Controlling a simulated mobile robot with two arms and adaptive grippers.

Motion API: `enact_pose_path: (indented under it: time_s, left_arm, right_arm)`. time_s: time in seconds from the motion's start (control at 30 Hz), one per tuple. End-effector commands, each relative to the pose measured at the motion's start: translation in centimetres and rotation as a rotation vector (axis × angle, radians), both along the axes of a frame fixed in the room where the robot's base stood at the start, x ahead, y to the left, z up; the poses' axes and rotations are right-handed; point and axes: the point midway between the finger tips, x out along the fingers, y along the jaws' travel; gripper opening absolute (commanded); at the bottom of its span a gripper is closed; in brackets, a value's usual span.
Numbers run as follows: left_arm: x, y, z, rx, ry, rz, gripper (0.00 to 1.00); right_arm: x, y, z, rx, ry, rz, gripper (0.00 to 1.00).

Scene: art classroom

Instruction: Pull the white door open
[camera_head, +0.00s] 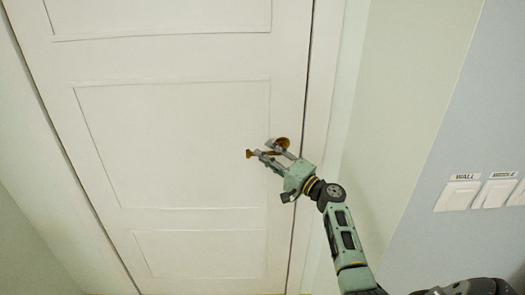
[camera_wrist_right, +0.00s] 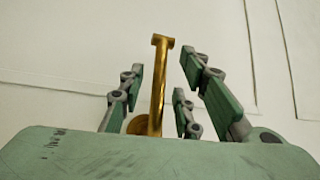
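The white door (camera_head: 170,130) stands in its frame in the head view and looks shut. Its brass handle (camera_head: 282,142) is a lever near the door's right edge. My right gripper (camera_head: 271,155) is at the handle. In the right wrist view the brass lever (camera_wrist_right: 158,85) runs between the open fingers of the right gripper (camera_wrist_right: 160,88), with visible gaps on both sides. The lever's round base (camera_wrist_right: 138,124) is partly hidden behind the gripper's body. My left gripper is not in view.
Light switches (camera_head: 490,194) labelled "WALL" and "MIDDLE" are on the blue-grey wall (camera_head: 465,110) at the right. The door frame (camera_head: 332,70) and a pale wall strip (camera_head: 405,90) lie between door and switches. No loose objects show in front of the door.

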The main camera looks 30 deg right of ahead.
Motion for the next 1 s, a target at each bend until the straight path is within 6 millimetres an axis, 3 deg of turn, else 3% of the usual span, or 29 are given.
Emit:
enact_pose_path:
  time_s: [0.2,0.5,0.87,1.0]
  left_arm:
    - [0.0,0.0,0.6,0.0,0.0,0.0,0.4]
    - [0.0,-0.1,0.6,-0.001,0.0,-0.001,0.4]
    - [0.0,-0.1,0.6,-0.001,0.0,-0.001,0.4]
    - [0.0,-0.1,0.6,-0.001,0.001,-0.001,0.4]
  right_arm:
    - [2.0,0.5,0.3,0.001,0.0,-0.001,0.31]
    - [2.2,0.6,0.2,0.0,0.001,0.0,0.31]
    - [2.2,0.5,0.2,0.0,0.001,0.0,0.0]
    - [2.2,0.5,0.2,-0.001,0.001,0.0,0.0]
